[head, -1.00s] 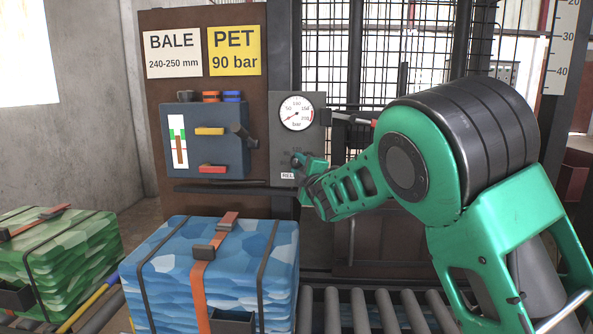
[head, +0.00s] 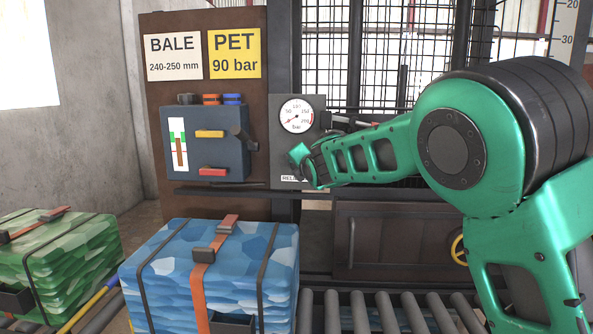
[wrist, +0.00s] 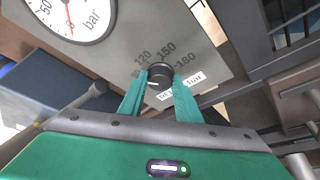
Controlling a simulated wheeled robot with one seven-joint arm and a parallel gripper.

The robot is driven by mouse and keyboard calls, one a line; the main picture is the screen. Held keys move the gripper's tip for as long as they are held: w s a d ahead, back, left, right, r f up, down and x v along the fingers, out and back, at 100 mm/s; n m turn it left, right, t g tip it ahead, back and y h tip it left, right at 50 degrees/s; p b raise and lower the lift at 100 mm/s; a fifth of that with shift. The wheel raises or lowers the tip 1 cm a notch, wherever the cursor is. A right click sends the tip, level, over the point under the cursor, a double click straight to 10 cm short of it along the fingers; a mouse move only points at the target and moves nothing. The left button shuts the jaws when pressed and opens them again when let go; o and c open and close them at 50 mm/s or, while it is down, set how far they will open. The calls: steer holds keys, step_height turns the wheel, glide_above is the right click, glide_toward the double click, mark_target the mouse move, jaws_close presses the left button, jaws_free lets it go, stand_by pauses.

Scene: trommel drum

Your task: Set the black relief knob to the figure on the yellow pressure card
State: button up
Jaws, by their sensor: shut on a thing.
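The yellow pressure card (head: 234,53) on the brown board reads "PET 90 bar". The black relief knob (wrist: 159,74) is on a grey panel under the gauge, with its label partly visible below it. My gripper (wrist: 159,82) is shut on the knob, one finger on each side. A white mark shows on the knob's face, toward its lower left in the wrist view. The figures 120, 150 and 180 are readable around it; a lower figure at the left is partly hidden by a finger. In the head view my gripper (head: 300,158) hides the knob.
The round pressure gauge (head: 296,115) sits just above, its needle toward the low end. A blue-grey box (head: 207,142) with coloured levers is left of the panel. Blue (head: 175,265) and green (head: 50,265) bales stand in front, and rollers (head: 385,312) run at lower right.

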steer(key=shift+s+a+f+n+h, duration=0.1)
steer(key=shift+a+f+n+h, duration=0.15)
steer(key=shift+n+h, duration=0.4)
steer(key=shift+f+n+g, duration=0.1)
steer(key=shift+n+g, duration=0.15)
steer(key=shift+g, duration=0.05)
steer(key=o, duration=1.1)
steer(key=shift+c, duration=0.2)
steer(key=v, duration=1)
steer(key=shift+s+d, duration=0.2)
steer(key=shift+d, duration=0.15)
